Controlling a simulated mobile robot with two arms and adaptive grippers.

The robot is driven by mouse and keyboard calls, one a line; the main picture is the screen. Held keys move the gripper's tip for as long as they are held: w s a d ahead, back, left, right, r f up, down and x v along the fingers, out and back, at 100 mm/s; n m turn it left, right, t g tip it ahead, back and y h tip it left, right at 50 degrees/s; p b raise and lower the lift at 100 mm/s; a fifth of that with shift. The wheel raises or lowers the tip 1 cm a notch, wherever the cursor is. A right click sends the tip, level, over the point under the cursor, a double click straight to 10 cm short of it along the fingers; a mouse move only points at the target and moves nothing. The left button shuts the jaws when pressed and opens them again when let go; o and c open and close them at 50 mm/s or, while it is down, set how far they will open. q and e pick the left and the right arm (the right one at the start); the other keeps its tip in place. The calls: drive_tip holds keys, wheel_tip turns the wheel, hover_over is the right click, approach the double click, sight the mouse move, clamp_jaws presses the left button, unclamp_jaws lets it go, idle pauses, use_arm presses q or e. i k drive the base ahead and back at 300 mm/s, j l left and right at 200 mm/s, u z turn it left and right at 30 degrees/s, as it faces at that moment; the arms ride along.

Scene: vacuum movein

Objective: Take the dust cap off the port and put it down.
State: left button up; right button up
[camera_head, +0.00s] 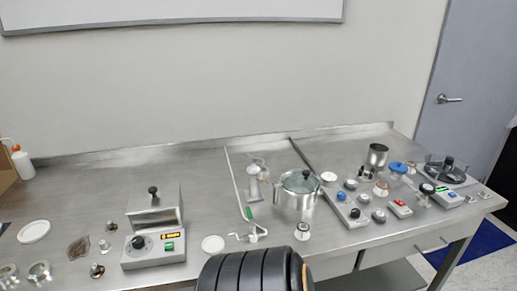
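A steel chamber (296,199) with a glass-like lid stands right of the middle of the bench. A small pale-topped metal fitting (302,232) stands just in front of it. A metal fitting with a stem (254,187) stands left of the chamber, beside a bent pipe (237,190) with a green part. A flat blue round piece (398,167) lies further right. I cannot tell which of these is the dust cap or the port; they are too small. Neither gripper shows.
A grey box with dial and display (153,246) stands left of the middle. Pale discs (34,231) and small metal parts lie far left. Several knobs, cups and a red-buttoned box (400,208) crowd the right. The bench back left (90,185) is clear.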

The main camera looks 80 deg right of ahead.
sight(397, 167)
drive_tip(key=z, duration=3.8)
